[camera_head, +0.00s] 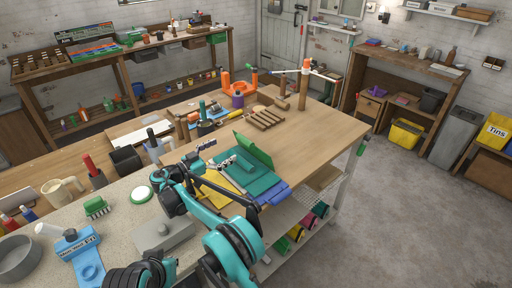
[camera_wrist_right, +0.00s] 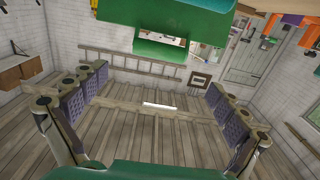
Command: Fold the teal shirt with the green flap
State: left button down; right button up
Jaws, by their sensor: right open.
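The teal shirt (camera_head: 262,186) lies spread on the workbench, toward its front edge. The green flap (camera_head: 254,149) stands tilted up at its far side. In the right wrist view, a green panel (camera_wrist_right: 165,22), likely the flap, fills the top. My right gripper (camera_head: 217,154) reaches in from the lower left and is over the left part of the shirt. Its two fingers (camera_wrist_right: 158,98) are spread wide in the right wrist view, with nothing between them. My arm hides part of the shirt's near left side. My left gripper is out of view.
Yellow material (camera_head: 214,196) and a blue-purple strip (camera_head: 274,193) edge the shirt. A slatted wooden piece (camera_head: 264,117), an orange stand (camera_head: 238,84) and a wooden post (camera_head: 304,88) stand behind. The bench's right side (camera_head: 325,128) is clear.

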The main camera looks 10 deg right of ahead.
aim_at(242, 140)
jog(key=b+x, duration=0.1)
jog(key=x, duration=0.5)
jog(key=shift+w+d+f+b, duration=0.1)
jog(key=shift+w+d+b, duration=0.05)
jog(key=shift+d+b, duration=0.15)
jog(key=shift+w+d, duration=0.35)
jog(key=shift+d, duration=0.05)
